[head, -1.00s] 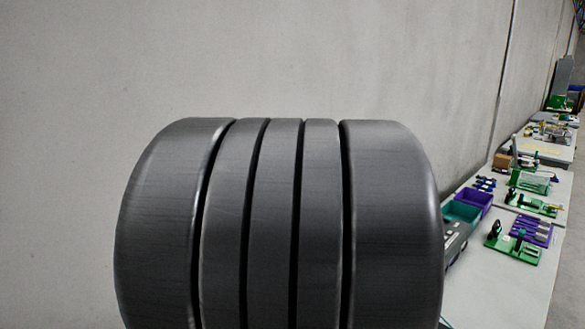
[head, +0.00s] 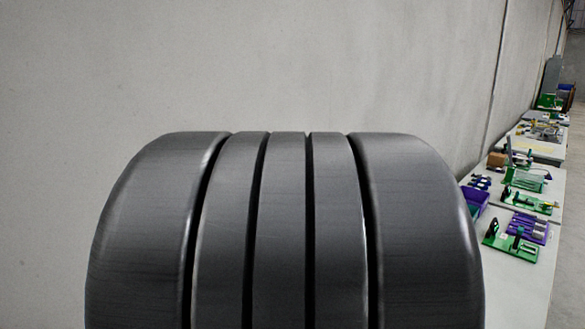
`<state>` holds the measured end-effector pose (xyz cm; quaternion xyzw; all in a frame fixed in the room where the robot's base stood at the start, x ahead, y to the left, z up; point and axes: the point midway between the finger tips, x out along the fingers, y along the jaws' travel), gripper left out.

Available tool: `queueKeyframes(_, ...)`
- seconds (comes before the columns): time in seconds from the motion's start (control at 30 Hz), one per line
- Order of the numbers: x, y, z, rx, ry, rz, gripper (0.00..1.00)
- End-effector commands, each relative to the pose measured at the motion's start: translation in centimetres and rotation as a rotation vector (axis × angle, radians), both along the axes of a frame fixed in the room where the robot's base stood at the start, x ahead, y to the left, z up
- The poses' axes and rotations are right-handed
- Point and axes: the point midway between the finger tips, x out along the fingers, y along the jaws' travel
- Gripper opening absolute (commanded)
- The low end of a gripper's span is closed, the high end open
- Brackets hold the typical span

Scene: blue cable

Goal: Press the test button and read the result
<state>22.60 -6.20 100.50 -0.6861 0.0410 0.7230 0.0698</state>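No test button, tester display or blue cable can be made out now. A large dark grey ribbed part of my own arm fills the lower middle of the head view and hides what lies behind it. My gripper is not in view, so its fingers cannot be seen.
A long pale table (head: 520,290) runs along the grey wall (head: 250,70) at the right. On it are a purple bin (head: 477,201), partly hidden, green fixtures (head: 512,246), purple trays (head: 528,228) and a brown box (head: 497,160). The aisle lies at far right.

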Motion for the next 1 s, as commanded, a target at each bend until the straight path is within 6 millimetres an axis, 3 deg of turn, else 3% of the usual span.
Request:
queueKeyframes(0.13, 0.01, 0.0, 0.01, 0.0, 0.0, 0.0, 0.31)
queueKeyframes(0.3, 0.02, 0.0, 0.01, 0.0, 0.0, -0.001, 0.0)
queueKeyframes(1.0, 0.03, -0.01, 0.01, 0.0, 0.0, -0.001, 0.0)
